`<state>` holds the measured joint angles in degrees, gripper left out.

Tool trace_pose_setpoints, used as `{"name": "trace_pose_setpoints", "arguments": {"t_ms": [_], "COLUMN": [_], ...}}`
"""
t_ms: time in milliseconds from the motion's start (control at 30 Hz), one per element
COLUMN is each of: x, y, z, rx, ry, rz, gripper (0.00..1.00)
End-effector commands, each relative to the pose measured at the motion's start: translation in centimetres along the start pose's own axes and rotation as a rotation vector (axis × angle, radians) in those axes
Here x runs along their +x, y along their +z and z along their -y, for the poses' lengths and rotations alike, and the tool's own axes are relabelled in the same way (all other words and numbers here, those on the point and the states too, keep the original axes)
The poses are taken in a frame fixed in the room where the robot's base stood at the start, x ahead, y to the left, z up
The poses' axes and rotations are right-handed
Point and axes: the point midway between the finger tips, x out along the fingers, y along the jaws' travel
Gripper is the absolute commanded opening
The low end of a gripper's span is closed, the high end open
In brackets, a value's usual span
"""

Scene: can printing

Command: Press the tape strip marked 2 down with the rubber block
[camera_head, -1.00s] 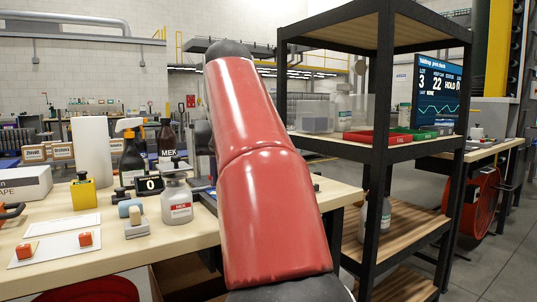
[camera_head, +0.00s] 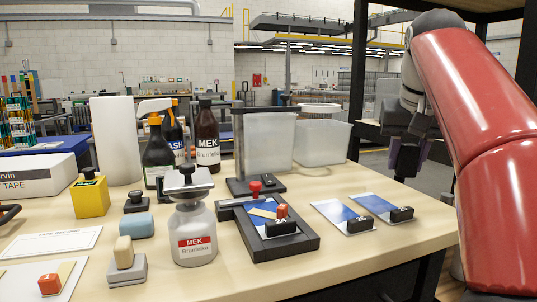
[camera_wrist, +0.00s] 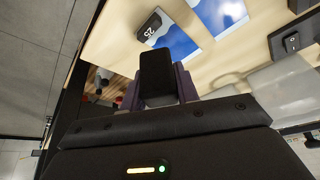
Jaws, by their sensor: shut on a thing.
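My gripper (camera_head: 406,160) hangs at the right, beyond the table's right end. In the wrist view, its purple fingers (camera_wrist: 186,82) are shut on a black block (camera_wrist: 155,75), which I take to be the rubber block. The block also shows dark in the head view (camera_head: 403,160). A blue-printed panel (camera_head: 258,210) lies in a dark tray (camera_head: 300,247) on the table, well left of my gripper. A beige tape strip (camera_head: 263,213) lies across this panel, beside an orange block (camera_head: 282,211) and a black block tagged 2A (camera_head: 281,227). No number is readable on the strip.
Two more blue-white panels (camera_head: 331,212) with black tagged blocks (camera_head: 360,224) lie right of the tray. A MEK bottle (camera_head: 195,225) stands left of it. A clear bin (camera_head: 326,142) is behind. A dark shelf post (camera_head: 357,100) rises near my gripper.

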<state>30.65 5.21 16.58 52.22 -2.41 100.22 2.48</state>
Motion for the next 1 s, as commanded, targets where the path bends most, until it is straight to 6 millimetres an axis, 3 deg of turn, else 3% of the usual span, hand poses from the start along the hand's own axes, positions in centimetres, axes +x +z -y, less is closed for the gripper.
{"name": "trace_pose_setpoints", "arguments": {"t_ms": [33, 300, 500, 700, 1000], "x": [0.1, -0.3, -1.1, -1.7, 0.1], "y": [-0.1, 1.4, 3.8, 5.3, 6.3], "z": [2.9, 15.2, 22.2, 25.2, 25.4], "rx": [-0.062, -0.323, -0.473, -0.540, -0.548], "ry": [-0.027, -0.134, -0.192, -0.217, -0.218], "rz": [0.000, 0.002, 0.003, 0.002, 0.004], "gripper": [0.07, 0.07, 0.07, 0.07, 0.07]}}
